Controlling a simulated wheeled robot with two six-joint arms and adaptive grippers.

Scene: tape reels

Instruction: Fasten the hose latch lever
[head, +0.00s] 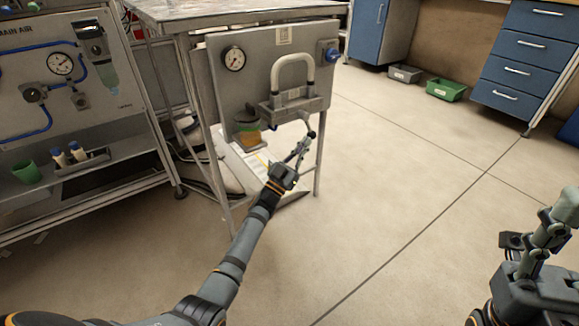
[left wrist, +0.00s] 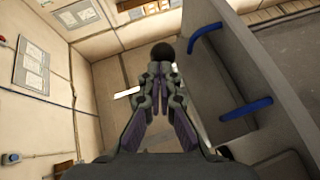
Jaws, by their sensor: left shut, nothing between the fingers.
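The latch on the grey panel (head: 226,85) has a pale U-shaped loop (head: 293,68) standing above a grey latch block (head: 296,106). A short lever with a dark round knob (head: 311,134) hangs below the block's right side. My left gripper (head: 303,146) is shut and empty, with its fingertips just below the knob. In the left wrist view the black knob (left wrist: 161,52) shows just beyond the closed fingertips (left wrist: 160,75); I cannot tell whether they touch. My right gripper (head: 540,235) is at the lower right, away from the panel, and its opening is unclear.
A round gauge (head: 234,59) and a blue fitting (head: 329,54) are on the panel. A workbench (head: 230,10) stands above it. A main-air stand (head: 70,100) is at the left. Green bin (head: 446,90) and blue drawers (head: 525,60) are far right. The middle floor is clear.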

